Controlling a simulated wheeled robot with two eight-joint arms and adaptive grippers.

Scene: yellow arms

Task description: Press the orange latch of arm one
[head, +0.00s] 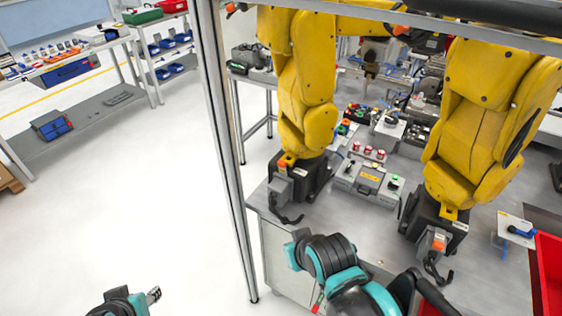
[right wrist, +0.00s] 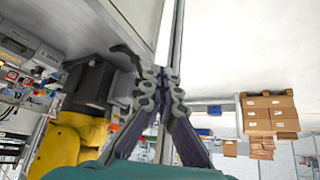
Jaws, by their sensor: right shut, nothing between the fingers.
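Two yellow arms stand on the grey table in the head view, the left one (head: 305,85) and the right one (head: 485,120), each on a black base. A small orange latch (head: 287,161) shows at the left arm's base, above a grey connector; another orange latch (head: 438,243) shows at the right arm's base. I cannot tell which arm is arm one.
A metal frame post (head: 222,140) stands left of the table (head: 385,225). A grey control box (head: 366,183) sits between the arms. A red bin (head: 550,270) is at the right. Shelves (head: 85,95) stand at the far left, with open floor between. Cardboard boxes (right wrist: 268,113) show in the wrist view.

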